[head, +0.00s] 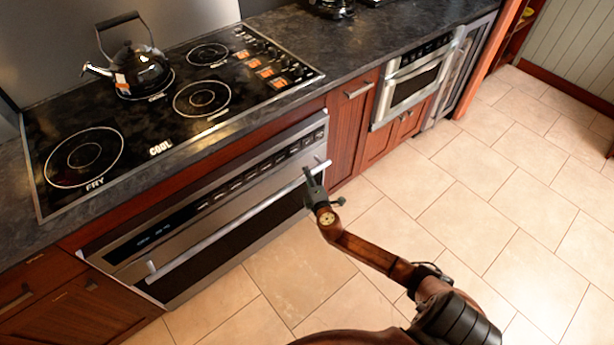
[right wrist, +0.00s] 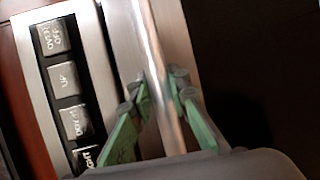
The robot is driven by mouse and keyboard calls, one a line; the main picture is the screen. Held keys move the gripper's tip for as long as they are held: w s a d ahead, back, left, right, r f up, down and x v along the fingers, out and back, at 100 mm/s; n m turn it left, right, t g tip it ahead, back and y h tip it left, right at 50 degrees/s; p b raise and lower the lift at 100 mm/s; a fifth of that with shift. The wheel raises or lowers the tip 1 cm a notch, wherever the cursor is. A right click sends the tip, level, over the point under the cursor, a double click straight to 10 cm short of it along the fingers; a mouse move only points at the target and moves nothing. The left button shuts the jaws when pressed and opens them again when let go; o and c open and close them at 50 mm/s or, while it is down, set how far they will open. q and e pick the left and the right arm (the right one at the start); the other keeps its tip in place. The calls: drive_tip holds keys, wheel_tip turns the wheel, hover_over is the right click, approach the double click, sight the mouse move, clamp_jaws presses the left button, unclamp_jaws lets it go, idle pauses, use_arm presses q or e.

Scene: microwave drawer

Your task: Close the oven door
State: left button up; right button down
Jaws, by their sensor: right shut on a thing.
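The oven door (head: 240,238) is under the cooktop, with a dark window and a long metal handle (head: 225,232) across its upper part. The door looks upright and about flush with the steel front; I cannot tell whether a small gap is left. My right gripper (head: 312,180) is at the right end of the handle. In the right wrist view, the green fingers of the right gripper (right wrist: 160,88) are shut on the handle bar (right wrist: 158,62), one on each side. The left gripper is not in view.
A column of buttons (right wrist: 66,82) lies beside the handle. A kettle (head: 138,70) stands on the black cooktop (head: 130,120) above. A smaller steel appliance (head: 415,78) is set in the cabinets to the right. The tiled floor (head: 470,200) in front is clear.

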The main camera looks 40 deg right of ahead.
drive_tip(key=shift+w+r, duration=0.2)
drive_tip(key=shift+r, duration=0.1)
drive_tip(key=c, duration=2)
unclamp_jaws()
drive_tip(key=shift+w+f, duration=0.1)
drive_tip(key=shift+w, duration=0.05)
drive_tip(key=shift+c, duration=0.2)
drive_tip(key=shift+o, duration=1.1)
drive_tip(key=shift+s, duration=0.2)
drive_tip(key=shift+s+a, duration=0.2)
drive_tip(key=shift+s, duration=0.1)
drive_tip(key=v, duration=1.1)
drive_tip(key=shift+s, duration=0.15)
